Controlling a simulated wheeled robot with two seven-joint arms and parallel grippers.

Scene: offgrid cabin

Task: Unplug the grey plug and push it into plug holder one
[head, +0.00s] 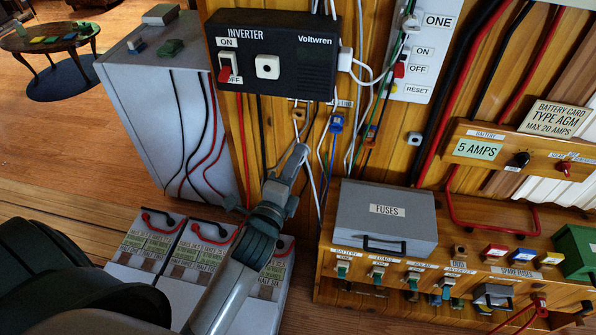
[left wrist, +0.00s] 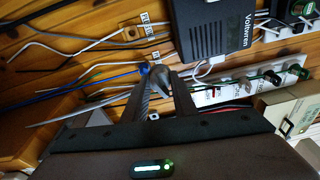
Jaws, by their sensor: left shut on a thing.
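My left gripper (head: 300,150) is below the inverter in the head view, its fingers pointing up toward the wooden wall. It is shut on the grey plug, which is mostly hidden by the fingers in the head view. In the left wrist view the grey plug (left wrist: 157,76) shows between the fingertips of the left gripper (left wrist: 158,84). A small wooden holder (head: 299,114) with a dark hole is on the wall just above the gripper; its label cannot be read. A blue plug (head: 336,122) sits to its right. My right gripper is not in view.
The black inverter (head: 290,52) has a red switch (head: 228,67) and a white socket (head: 267,67). Several loose cables hang around the gripper. A grey fuse box (head: 386,216) stands on the wooden panel at the right. Several batteries (head: 145,243) stand below left.

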